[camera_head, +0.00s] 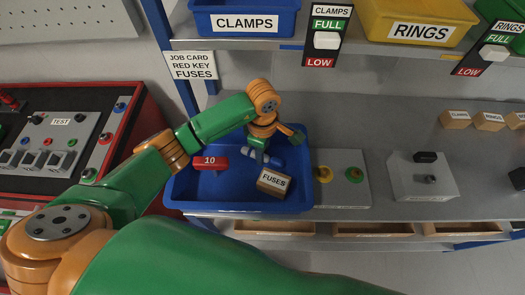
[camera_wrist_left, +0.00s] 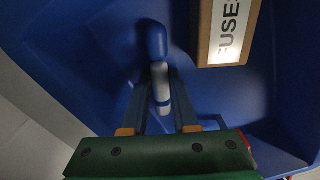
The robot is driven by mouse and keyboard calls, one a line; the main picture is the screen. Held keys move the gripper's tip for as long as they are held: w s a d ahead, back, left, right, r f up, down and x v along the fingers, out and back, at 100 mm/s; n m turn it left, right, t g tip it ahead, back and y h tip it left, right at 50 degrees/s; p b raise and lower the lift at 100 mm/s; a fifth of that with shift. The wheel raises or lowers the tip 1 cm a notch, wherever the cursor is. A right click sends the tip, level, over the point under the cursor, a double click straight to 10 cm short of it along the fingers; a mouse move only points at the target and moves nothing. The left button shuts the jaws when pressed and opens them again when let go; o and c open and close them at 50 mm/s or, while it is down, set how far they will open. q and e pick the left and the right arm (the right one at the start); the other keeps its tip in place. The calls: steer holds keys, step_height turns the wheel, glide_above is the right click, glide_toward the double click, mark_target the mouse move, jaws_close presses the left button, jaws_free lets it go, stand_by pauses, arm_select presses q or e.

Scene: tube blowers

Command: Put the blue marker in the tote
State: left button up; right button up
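The blue marker (camera_head: 273,161), with a blue cap and a white-and-blue body, is inside the walls of the blue tote (camera_head: 190,206) in the head view. My left gripper (camera_head: 262,153) reaches down into the tote from above. In the left wrist view the marker (camera_wrist_left: 158,72) lies between the two narrow-set fingers (camera_wrist_left: 160,85), which appear to close on its body. The cap sticks out beyond them. I cannot tell whether the marker touches the tote floor. My right gripper is not in view.
In the tote lie a red block marked 10 (camera_head: 210,162) and a FUSES box (camera_head: 272,182), close to the gripper. A red test panel (camera_head: 65,135) stands left. A button plate (camera_head: 340,175) and a grey box (camera_head: 422,178) stand right. A bin shelf hangs above.

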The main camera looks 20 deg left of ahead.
arm_select(q)
steer(key=o, duration=0.4)
steer(key=shift+c, duration=0.2)
steer(key=shift+r, duration=0.55)
step_height(320, 180, up, 11)
steer(key=shift+r, duration=0.15)
